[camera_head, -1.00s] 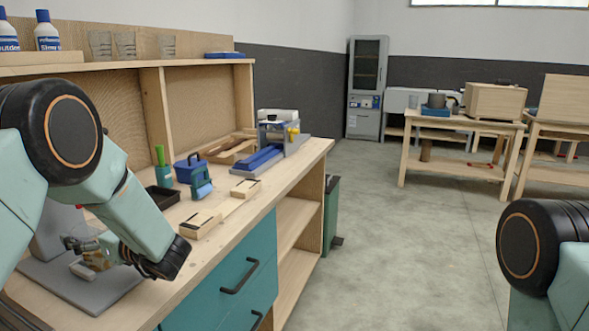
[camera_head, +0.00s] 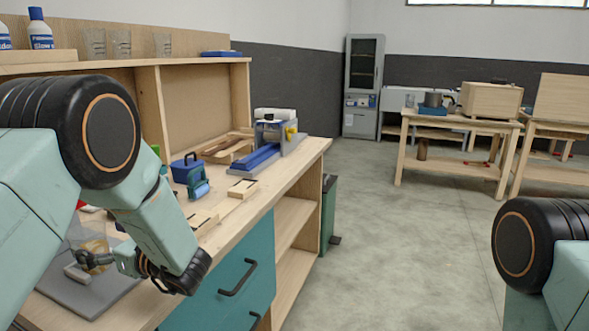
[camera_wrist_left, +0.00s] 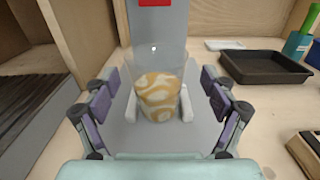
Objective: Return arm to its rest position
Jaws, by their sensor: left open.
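My left arm comes in from the left in the head view, bent over the workbench. Its left gripper (camera_head: 92,262) is low over a grey base plate (camera_head: 95,290), partly hidden by the arm. In the left wrist view the gripper (camera_wrist_left: 157,82) is open, with a finger on each side of a clear cup (camera_wrist_left: 158,95) holding brown and white swirled liquid. The cup stands upright on the grey plate (camera_wrist_left: 195,137) between two white bars. Clear gaps show between the cup and both fingers. Only a black-ended joint of my right arm shows at the right edge; its gripper is out of view.
A black tray (camera_wrist_left: 265,68) lies right of the grey plate. A blue box (camera_head: 183,168), a blue-and-grey device (camera_head: 262,158) and wooden blocks (camera_head: 243,188) stand along the workbench (camera_head: 290,172). The floor (camera_head: 400,255) right of the bench is clear.

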